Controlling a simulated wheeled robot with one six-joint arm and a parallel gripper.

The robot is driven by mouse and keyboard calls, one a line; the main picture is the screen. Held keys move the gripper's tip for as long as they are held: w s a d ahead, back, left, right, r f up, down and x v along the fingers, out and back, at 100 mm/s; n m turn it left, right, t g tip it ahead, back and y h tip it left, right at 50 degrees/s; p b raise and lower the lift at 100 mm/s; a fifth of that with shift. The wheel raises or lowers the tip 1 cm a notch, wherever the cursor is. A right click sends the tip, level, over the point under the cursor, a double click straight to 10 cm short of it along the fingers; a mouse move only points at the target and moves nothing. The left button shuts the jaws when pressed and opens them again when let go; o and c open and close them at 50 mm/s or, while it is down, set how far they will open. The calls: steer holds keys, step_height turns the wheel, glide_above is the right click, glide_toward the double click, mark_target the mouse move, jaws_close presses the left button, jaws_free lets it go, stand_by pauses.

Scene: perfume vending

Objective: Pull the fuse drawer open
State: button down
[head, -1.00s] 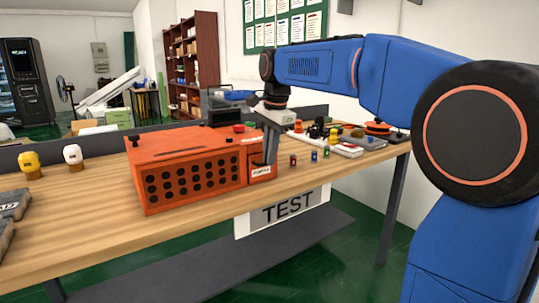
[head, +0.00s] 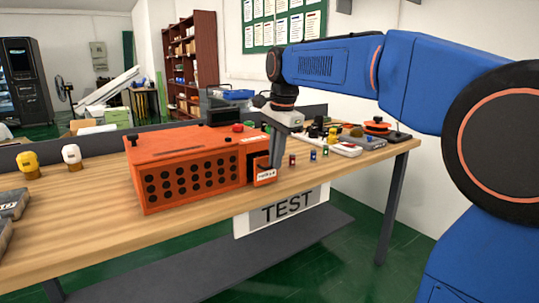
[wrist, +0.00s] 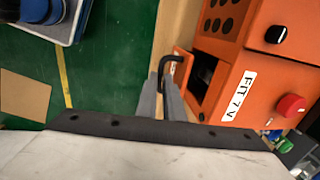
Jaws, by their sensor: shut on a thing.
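The orange box (head: 195,165) stands on the wooden table, with round dark holes in its front. Its fuse drawer (head: 265,177), a small orange front with a white label, stands out from the box's right end. In the wrist view a dark gap shows between the drawer front (wrist: 182,62) and the box body (wrist: 245,80). The drawer's black hooked handle (wrist: 172,62) lies between the fingertips. My gripper (head: 275,163) points down at the drawer front and is shut on this handle; it also shows in the wrist view (wrist: 164,82). The fingers hide part of the drawer front.
Several small fuses (head: 312,155) stand on the table right of the drawer. A red button (wrist: 291,105) and a black knob (wrist: 276,34) are on the box. The space before the drawer is clear.

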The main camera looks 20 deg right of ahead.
steer(key=s+d, duration=0.2)
steer(key=s, duration=0.5)
steer(key=shift+d, duration=0.15)
steer(key=c, duration=1.9)
jaws_free()
steer(key=shift+r, duration=0.1)
step_height(320, 180, up, 17)
steer(key=s+d, duration=0.1)
steer(key=s, duration=0.1)
steer(key=shift+s, duration=0.4)
